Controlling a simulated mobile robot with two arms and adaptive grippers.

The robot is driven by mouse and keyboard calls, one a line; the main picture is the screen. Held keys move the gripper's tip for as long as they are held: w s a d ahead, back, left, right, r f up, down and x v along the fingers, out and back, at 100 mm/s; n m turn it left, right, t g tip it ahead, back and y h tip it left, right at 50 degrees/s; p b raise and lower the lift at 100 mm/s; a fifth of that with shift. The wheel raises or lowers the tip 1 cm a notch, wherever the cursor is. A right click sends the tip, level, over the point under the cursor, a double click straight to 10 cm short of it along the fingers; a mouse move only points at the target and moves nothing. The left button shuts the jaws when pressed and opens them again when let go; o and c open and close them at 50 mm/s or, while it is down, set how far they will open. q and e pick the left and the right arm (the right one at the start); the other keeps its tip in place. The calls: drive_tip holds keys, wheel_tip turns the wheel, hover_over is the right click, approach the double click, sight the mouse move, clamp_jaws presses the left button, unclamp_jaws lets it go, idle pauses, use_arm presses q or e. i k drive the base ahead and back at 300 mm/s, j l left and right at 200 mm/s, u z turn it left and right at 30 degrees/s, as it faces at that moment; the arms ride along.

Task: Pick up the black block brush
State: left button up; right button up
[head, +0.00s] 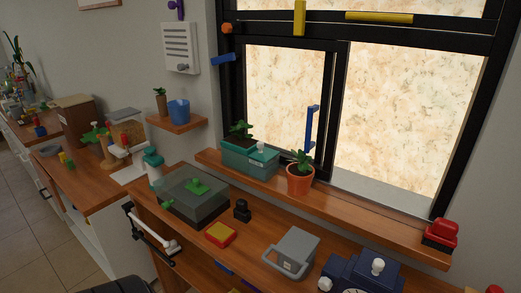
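A small black object (241,212) stands on the wooden counter, with a wider blocky base and a narrower top. It is the only thing here that resembles the black block brush, but it is too small to make out bristles. It stands right of a grey-green box with a see-through top (198,207) and behind a red and yellow block (220,234). Neither of my grippers shows in the head view.
A grey handled container (292,252) and a dark blue appliance (362,274) stand to the right. A teal planter (248,162) and a terracotta pot (300,181) line the sill behind. A white-and-black handle (152,232) juts from the counter front.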

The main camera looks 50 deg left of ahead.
sight(241, 212)
drive_tip(key=j+u, duration=0.1)
drive_tip(key=u, duration=1.55)
